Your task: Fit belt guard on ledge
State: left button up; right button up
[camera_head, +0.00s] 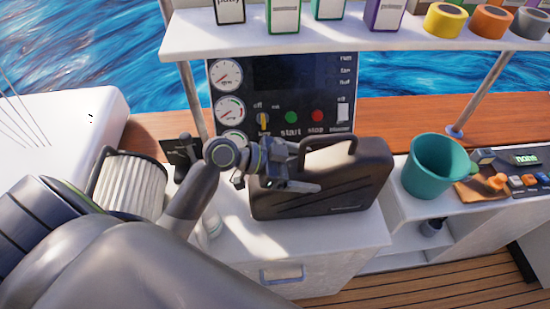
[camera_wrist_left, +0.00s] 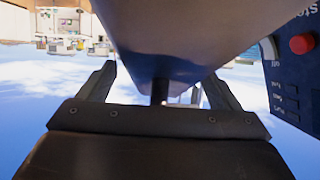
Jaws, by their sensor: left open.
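A dark brown, case-like part with a loop handle, which I take to be the belt guard (camera_head: 345,185), stands upright on the white cabinet top (camera_head: 235,238) in front of the control panel. My left gripper (camera_head: 308,170) is open at its upper left side, by the handle's left end, and covers part of it. In the left wrist view a large dark surface of the guard (camera_wrist_left: 185,35) fills the upper middle, and my open fingers (camera_wrist_left: 160,90) show on either side of its lower part. Whether they touch it I cannot tell. My right gripper is not in view.
The control panel (camera_head: 292,85) with gauges and buttons stands close behind; its red button (camera_wrist_left: 302,44) shows in the left wrist view. A shelf (camera_head: 340,38) with boxes and cans hangs above. A teal mug (camera_head: 433,170) stands right. A ribbed white cylinder (camera_head: 132,185) is left.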

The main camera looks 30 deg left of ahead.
pick_arm(q)
jog(key=p+v, duration=0.1)
jog(key=v, duration=0.8)
jog(key=shift+s+a+r+p, duration=0.1)
jog(key=shift+s+a+p, duration=0.1)
jog(key=shift+p, duration=0.15)
jog(key=shift+s+a+r, duration=0.15)
jog(key=shift+a+r, duration=0.05)
jog(key=shift+a, duration=0.1)
